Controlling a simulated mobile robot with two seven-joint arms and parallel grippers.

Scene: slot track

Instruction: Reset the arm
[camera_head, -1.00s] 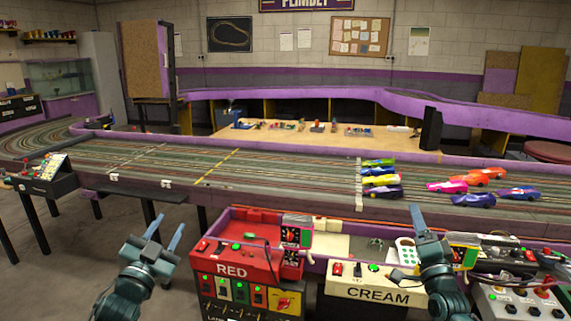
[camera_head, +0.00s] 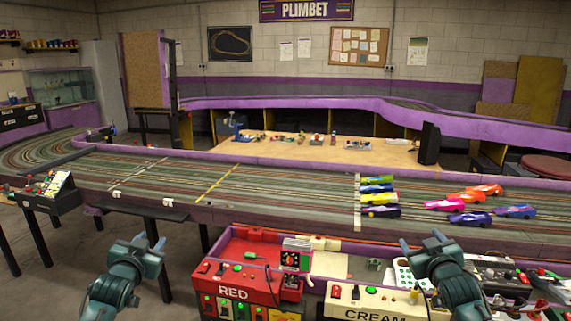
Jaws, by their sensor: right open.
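My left gripper (camera_head: 149,241) is in front of the track's near edge at the lower left, its two fingers apart with nothing between them. My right gripper (camera_head: 421,240) is open at the lower right, its fingers pointing up toward the track, in front of a white panel with round holes (camera_head: 403,274). Its arm covers part of the CREAM control box (camera_head: 345,295). I see no object held in either gripper.
The slot track (camera_head: 290,197) runs across the view, with several coloured cars (camera_head: 457,204) at its right. A RED control box (camera_head: 230,285) stands between my arms. A small control panel (camera_head: 50,193) is at the far left. Floor shows at the lower left.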

